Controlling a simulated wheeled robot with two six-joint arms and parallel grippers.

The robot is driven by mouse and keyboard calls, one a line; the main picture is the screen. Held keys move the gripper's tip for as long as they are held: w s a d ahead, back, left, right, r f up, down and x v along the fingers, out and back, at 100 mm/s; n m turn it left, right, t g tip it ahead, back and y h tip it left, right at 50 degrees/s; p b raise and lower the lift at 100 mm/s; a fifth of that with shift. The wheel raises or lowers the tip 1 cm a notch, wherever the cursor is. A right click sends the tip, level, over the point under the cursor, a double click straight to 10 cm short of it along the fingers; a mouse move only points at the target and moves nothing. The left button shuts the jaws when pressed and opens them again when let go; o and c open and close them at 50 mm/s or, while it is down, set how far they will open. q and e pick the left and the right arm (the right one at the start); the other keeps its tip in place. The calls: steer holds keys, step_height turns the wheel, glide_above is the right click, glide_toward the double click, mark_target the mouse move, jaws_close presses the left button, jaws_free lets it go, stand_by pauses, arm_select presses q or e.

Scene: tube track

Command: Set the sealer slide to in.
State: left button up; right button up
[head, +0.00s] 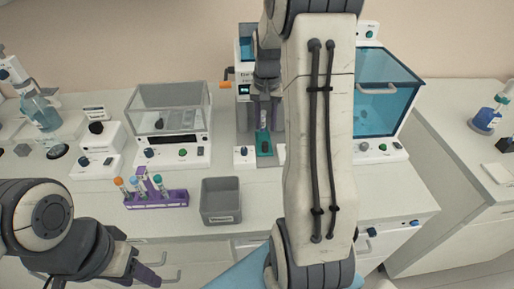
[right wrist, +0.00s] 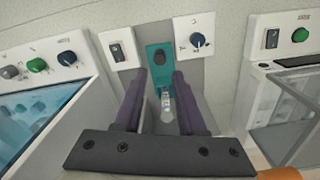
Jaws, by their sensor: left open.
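The sealer slide (head: 264,159) is a teal plate on the bench in front of the sealer (head: 243,94). In the right wrist view the slide (right wrist: 154,48) carries a dark knob (right wrist: 160,58), with a clear tube (right wrist: 166,101) nearer the gripper. My right gripper (head: 264,127) points down over the slide. In the right wrist view its purple fingers (right wrist: 159,75) are apart, on either side of the slide's line, with the knob beyond the tips. My left gripper (head: 148,272) is open and empty at the lower left, away from the slide. My right arm hides part of the sealer.
Small control boxes (right wrist: 116,48) (right wrist: 194,45) flank the slide closely. A clear-lidded machine (head: 170,155) stands left and a blue-windowed cabinet (head: 385,100) right. A purple tube rack (head: 157,198) and grey bin (head: 221,200) stand nearer the front edge.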

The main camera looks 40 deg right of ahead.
mark_target(266, 144)
step_height(266, 144, down, 9)
steer(key=shift+s+r+p, duration=0.1)
steer(key=shift+p, duration=0.25)
jaws_close()
steer(key=shift+d, duration=0.15)
stand_by(1.2)
